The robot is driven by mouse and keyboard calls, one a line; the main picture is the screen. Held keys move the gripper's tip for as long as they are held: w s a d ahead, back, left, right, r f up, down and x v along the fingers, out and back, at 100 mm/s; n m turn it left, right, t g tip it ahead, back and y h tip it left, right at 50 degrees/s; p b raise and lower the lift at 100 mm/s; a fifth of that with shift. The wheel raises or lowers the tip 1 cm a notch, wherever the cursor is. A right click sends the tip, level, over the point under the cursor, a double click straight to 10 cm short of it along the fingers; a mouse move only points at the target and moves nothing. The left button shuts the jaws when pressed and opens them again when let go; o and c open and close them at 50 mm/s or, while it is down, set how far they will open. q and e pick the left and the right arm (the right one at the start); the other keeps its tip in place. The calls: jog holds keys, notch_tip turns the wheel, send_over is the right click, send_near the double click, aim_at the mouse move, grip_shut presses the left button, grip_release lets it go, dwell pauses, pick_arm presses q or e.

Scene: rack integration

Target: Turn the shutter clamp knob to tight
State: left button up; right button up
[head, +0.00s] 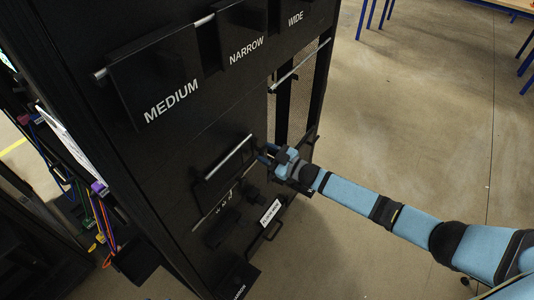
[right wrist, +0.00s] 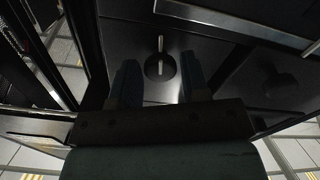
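In the right wrist view a round dark knob (right wrist: 161,70) sits on a black panel, with a pale line on it and another pale line just above. The two lines look roughly in line, both upright in the picture. No lettering can be read beside it, so I cannot tell its marked setting. My right gripper (right wrist: 161,80) is open, one finger on each side of the knob, with gaps showing; I see no contact. In the head view my right gripper (head: 268,153) is at the right side of the black rack front, and hides the knob. My left gripper is not in view.
The black rack (head: 170,170) carries panels labelled MEDIUM (head: 158,85), NARROW (head: 240,38) and WIDE (head: 290,18). A silver bar (head: 229,157) stands out left of my gripper. A white label plate (head: 270,212) is below. Open floor (head: 420,120) lies to the right.

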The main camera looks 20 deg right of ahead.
jog(key=shift+o, duration=1.1)
jog(key=b+v, duration=0.1)
jog(key=v, duration=1.2)
jog(key=shift+s+d, duration=0.25)
jog(key=shift+s, duration=0.05)
